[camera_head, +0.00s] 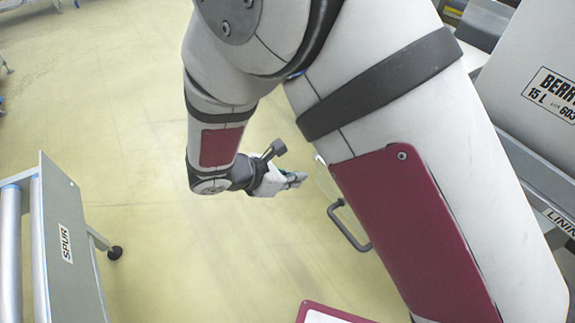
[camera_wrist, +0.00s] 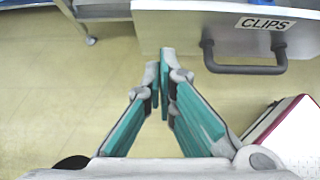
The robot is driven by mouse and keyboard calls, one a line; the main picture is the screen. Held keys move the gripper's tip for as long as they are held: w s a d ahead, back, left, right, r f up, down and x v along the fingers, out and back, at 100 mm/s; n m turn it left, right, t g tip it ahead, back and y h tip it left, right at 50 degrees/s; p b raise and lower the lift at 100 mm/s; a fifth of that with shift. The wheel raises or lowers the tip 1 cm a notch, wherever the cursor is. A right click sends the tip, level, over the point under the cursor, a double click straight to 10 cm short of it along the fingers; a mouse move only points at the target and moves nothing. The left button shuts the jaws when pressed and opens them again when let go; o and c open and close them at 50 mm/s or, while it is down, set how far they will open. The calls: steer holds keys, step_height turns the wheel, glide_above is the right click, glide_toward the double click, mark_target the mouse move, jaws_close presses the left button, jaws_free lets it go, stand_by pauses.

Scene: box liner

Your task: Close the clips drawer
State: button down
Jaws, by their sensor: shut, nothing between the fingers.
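The clips drawer (camera_wrist: 170,30) shows its pale front with a CLIPS label at the top right of the wrist view. Its dark bar handle (camera_wrist: 245,69) hangs below the label. In the head view, the handle (camera_head: 347,228) shows just left of my upper arm, which hides most of the drawer. My gripper (camera_wrist: 165,66) is shut and empty, its teal-sided fingers together. The fingertips are left of the handle, near the lower left part of the drawer front. I cannot tell whether they touch it. In the head view, my gripper (camera_head: 300,179) is above and left of the handle.
A roller conveyor with a grey SPUR side panel (camera_head: 68,225) stands at the left. A grey box marked 15 L (camera_head: 530,60) and a rail with a partly cut-off label (camera_head: 540,175) are at the right. The yellowish floor (camera_head: 180,250) between is clear.

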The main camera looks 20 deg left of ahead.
steer(key=w+d+f+b, duration=0.1)
steer(key=w+d, duration=0.2)
steer(key=w, duration=0.1)
steer(key=shift+w+d+f, duration=0.3)
steer(key=shift+w, duration=0.05)
steer(key=w+d+b, duration=0.1)
steer(key=w+d, duration=0.8)
steer(key=w, duration=0.3)
steer(key=w+d+b, duration=0.1)
steer(key=w+d, duration=0.9)
steer(key=w, duration=0.2)
steer(key=shift+w+b, duration=0.25)
steer(key=shift+b, duration=0.05)
